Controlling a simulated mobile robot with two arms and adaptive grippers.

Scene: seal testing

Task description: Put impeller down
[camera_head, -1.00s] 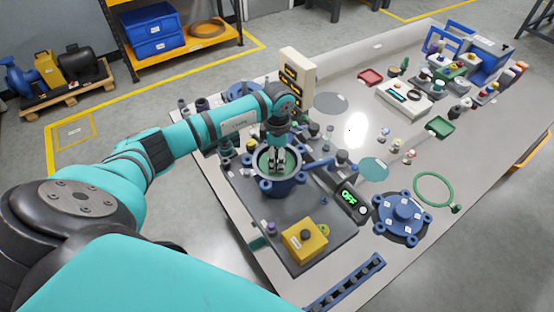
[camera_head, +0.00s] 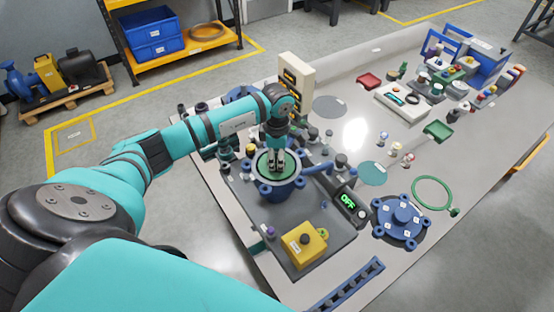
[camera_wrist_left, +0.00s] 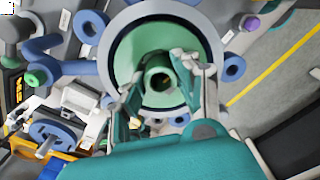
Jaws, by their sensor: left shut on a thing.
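The green impeller (camera_head: 265,166) is a round disc with a raised hub. It shows at the mouth of the blue pump housing (camera_head: 279,191), which stands on the dark base plate. My left gripper (camera_head: 276,165) points down over the housing and is shut on the impeller. In the left wrist view, its fingers (camera_wrist_left: 160,90) stand on either side of the hub, and the green disc (camera_wrist_left: 140,45) lies within a pale ring. Whether the disc touches the housing seat is hidden. My right gripper is not in view.
A yellow box (camera_head: 304,246) with a button sits at the plate's front. A beige control tower (camera_head: 296,82) stands behind.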

